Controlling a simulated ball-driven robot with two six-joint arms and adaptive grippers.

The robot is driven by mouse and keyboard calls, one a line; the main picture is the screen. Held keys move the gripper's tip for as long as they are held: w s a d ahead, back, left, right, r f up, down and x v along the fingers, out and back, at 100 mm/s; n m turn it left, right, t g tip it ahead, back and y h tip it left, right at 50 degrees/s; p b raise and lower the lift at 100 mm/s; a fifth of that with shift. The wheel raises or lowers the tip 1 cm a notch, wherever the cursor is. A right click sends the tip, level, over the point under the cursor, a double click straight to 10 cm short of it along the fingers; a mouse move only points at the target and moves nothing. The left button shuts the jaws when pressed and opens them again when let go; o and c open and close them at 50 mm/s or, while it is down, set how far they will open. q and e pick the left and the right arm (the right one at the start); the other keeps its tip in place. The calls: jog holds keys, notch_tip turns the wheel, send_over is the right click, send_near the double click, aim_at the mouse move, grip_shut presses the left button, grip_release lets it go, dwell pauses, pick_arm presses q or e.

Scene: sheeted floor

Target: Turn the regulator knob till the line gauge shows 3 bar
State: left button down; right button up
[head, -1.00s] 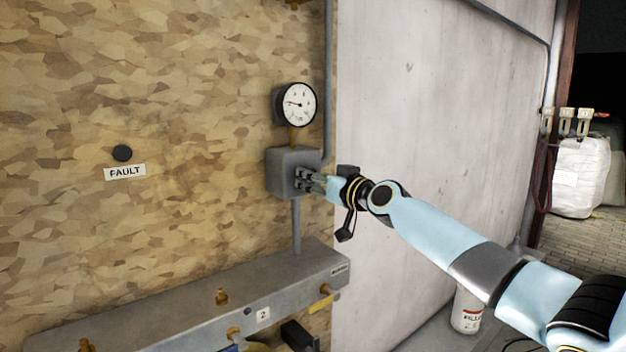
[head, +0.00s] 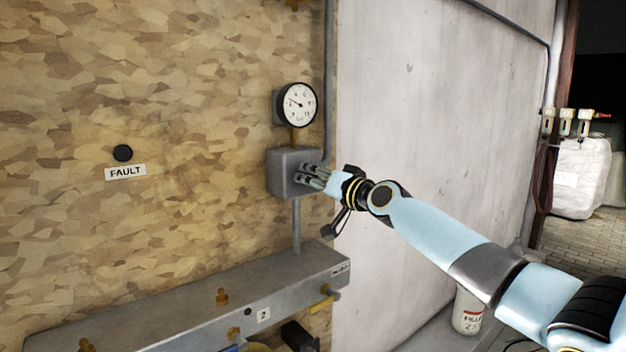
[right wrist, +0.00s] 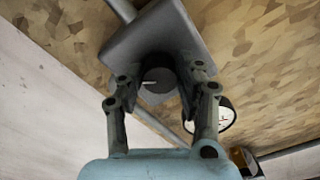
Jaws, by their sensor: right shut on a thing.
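The line gauge (head: 297,104) is a round white dial with a dark rim, above a grey regulator box (head: 287,165) on the wall. Its red needle points left and slightly up; the figures are too small to read. The dark round regulator knob (right wrist: 156,88) with a pale line shows on the box in the right wrist view. My right gripper (head: 308,176) is at the box's front face, shut on the knob, with a finger on each side of it. In the head view the fingers hide the knob. My left gripper is not in view.
A grey ledge (head: 180,320) with brass fittings runs below the box. A dark round button (head: 123,153) sits above a FAULT label (head: 125,172) at the left. A grey pipe (head: 329,90) runs down beside the gauge. A white canister (head: 467,310) stands below my arm.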

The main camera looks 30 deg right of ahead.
jog(key=o, duration=1.1)
jog(key=shift+o, duration=0.2)
jog(key=shift+s, duration=0.1)
jog(key=s, duration=0.7)
jog(key=shift+s+d, duration=0.15)
jog(key=shift+d, duration=0.15)
